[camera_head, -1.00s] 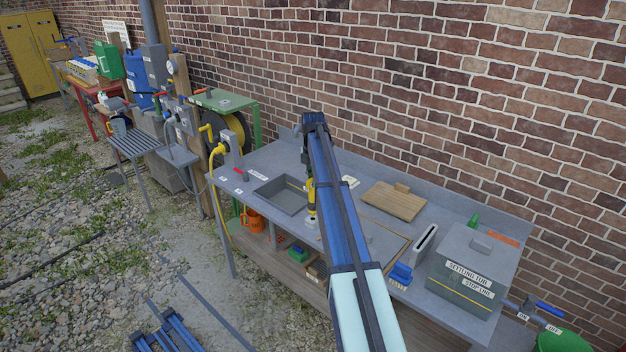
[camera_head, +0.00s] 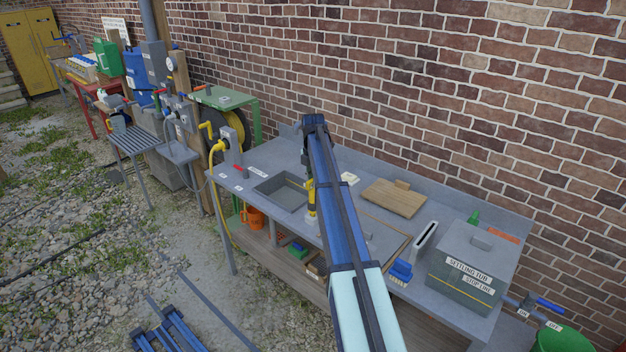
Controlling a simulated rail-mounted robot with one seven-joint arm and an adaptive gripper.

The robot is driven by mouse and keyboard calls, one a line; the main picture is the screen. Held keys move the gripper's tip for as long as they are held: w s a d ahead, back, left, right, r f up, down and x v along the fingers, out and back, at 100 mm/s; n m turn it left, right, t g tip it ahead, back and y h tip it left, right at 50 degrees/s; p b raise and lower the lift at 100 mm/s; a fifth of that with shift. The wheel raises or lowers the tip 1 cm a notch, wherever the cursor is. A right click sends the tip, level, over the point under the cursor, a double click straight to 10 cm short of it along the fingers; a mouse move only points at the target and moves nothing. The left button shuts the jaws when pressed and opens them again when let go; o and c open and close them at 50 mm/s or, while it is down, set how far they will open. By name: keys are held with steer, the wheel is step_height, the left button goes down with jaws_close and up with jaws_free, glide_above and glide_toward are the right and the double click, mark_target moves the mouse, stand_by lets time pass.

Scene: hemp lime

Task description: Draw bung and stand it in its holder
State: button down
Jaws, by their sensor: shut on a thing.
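My gripper (camera_head: 311,210) points down at the bench, just right of the grey sunken basin (camera_head: 267,196). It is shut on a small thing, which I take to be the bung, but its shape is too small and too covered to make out. A small pale piece shows right under the fingertips, at bench level near the front edge; it may be the holder, and I cannot tell whether they touch. My blue arm hides the bench just right of the gripper.
The bench carries a wooden board (camera_head: 393,198), a blue brush (camera_head: 400,271), a grey slotted holder (camera_head: 425,239) and a grey settling tub (camera_head: 466,266). A red-handled item (camera_head: 238,171) lies at the left end. A yellow hose (camera_head: 214,170) hangs there.

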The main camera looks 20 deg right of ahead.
steer(key=shift+f+b, duration=0.3)
steer(key=shift+f, duration=0.8)
steer(key=c, duration=1)
jaws_free()
step_height(320, 180, up, 12)
